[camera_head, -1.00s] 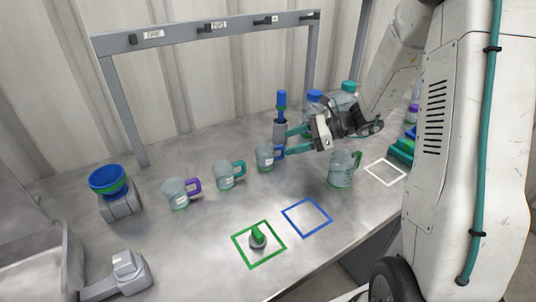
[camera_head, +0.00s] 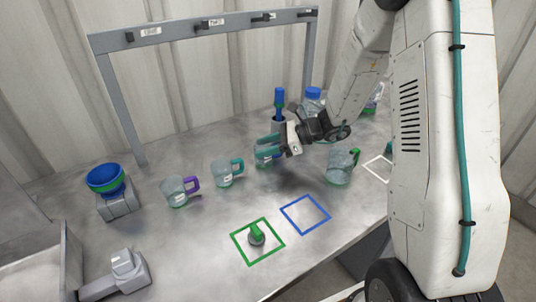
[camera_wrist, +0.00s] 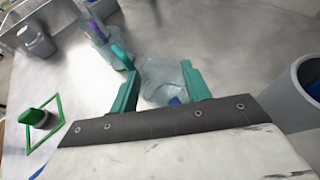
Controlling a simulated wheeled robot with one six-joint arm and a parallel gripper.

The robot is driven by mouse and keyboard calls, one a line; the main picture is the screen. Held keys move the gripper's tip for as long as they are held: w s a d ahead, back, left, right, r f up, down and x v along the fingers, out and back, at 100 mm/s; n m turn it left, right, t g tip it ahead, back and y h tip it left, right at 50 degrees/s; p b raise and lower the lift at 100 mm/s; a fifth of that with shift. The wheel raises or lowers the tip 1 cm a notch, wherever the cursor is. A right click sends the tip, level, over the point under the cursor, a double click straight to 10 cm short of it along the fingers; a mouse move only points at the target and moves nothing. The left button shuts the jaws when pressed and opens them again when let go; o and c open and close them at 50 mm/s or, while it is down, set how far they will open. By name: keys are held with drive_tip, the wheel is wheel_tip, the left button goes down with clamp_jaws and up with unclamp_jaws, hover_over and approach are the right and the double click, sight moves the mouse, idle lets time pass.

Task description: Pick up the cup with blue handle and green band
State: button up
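The clear cup with the blue handle (camera_head: 264,160) stands upright on the metal table, the rightmost of a row of three cups. My gripper (camera_head: 268,146) is at this cup and partly covers it, including its handle. In the wrist view the cup (camera_wrist: 160,78) lies between the two spread teal fingers (camera_wrist: 160,88), and a bit of its blue handle shows low near the palm. The gripper looks open; I cannot tell whether a finger touches the cup. Its green band is not clear.
Left of it stand a teal-handled cup (camera_head: 226,174) and a purple-handled cup (camera_head: 177,192). A green-handled cup (camera_head: 340,168) stands to the right. A grey holder (camera_wrist: 296,95) is close to the right finger. Blue (camera_head: 305,214) and green square outlines lie in front.

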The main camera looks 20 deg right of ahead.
drive_tip(key=c, duration=0.4)
drive_tip(key=shift+o, duration=0.2)
